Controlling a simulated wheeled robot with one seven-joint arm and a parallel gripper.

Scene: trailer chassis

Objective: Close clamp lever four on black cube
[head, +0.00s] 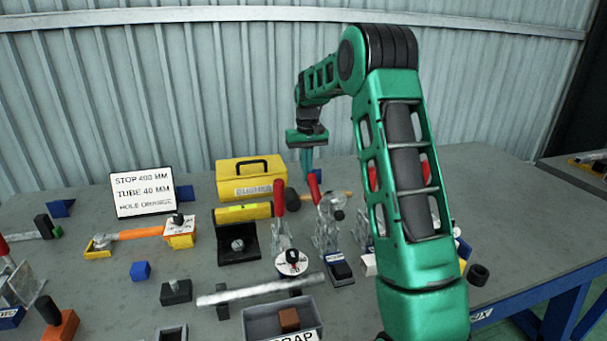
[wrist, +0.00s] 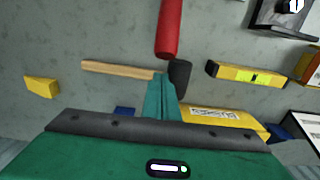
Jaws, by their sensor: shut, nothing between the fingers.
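In the wrist view the closed fingertips (wrist: 161,82) are close to the end of a red clamp handle (wrist: 169,28); contact cannot be told. In the head view one red handle (head: 279,197) stands upright at the left, and another red handle (head: 314,188) is upright just below my gripper. A further red handle (head: 372,178) is mostly behind my arm. Clamp numbers are unreadable.
A yellow toolbox (head: 250,182), a yellow level (head: 243,213) and a mallet (wrist: 180,72) lie close to the gripper. A grey scrap bin (head: 262,325) and a metal tube (head: 240,292) are at the front. The bench right of my arm is mostly clear.

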